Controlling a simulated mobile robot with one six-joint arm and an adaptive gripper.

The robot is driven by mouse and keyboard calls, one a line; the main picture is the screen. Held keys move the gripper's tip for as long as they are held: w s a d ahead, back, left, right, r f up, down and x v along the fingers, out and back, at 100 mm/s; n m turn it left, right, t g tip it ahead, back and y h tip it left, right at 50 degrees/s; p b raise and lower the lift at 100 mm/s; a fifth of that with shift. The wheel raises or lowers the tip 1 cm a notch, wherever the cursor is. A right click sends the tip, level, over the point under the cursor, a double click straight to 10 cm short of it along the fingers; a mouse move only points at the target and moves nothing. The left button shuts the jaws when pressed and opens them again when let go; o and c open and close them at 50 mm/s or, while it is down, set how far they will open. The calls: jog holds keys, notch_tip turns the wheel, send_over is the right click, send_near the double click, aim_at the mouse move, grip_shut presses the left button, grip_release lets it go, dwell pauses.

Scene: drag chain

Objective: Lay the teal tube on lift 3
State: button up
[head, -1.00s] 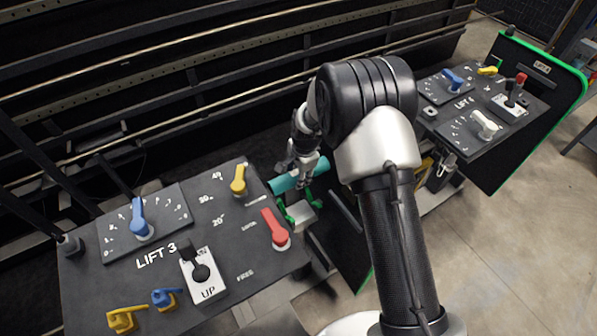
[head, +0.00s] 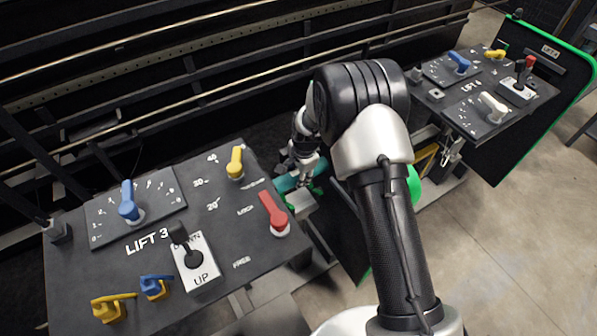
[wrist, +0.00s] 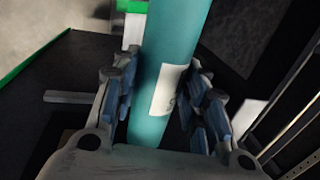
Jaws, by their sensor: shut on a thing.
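The teal tube (wrist: 172,50) runs lengthwise between the fingers of my gripper (wrist: 165,100) in the wrist view, with a white label on its side. My gripper is shut on it. In the head view the teal tube (head: 287,183) shows only in part, just right of the lift 3 panel, beside my gripper (head: 303,176). The lift 3 panel (head: 225,240) is a dark slanted board with blue, yellow and red levers and an UP switch. My arm hides part of the area right of the tube.
The lift 4 panel (head: 437,95) stands at the back right, with a green-edged dark board (head: 520,125) beside it. Dark rails and bars (head: 150,80) run along the back. Open concrete floor (head: 490,240) lies at the right.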

jog(key=shift+f+b, duration=2.75)
jog(key=shift+f, duration=1.55)
jog(key=o, duration=1.4)
jog(key=r, duration=0.4)
jog(key=s+d+r, duration=0.1)
jog(key=r, duration=0.3)
jog(key=s+r, duration=0.1)
jog(key=r, duration=0.2)
jog(key=shift+d+r, duration=0.15)
jog(key=shift+r, duration=0.25)
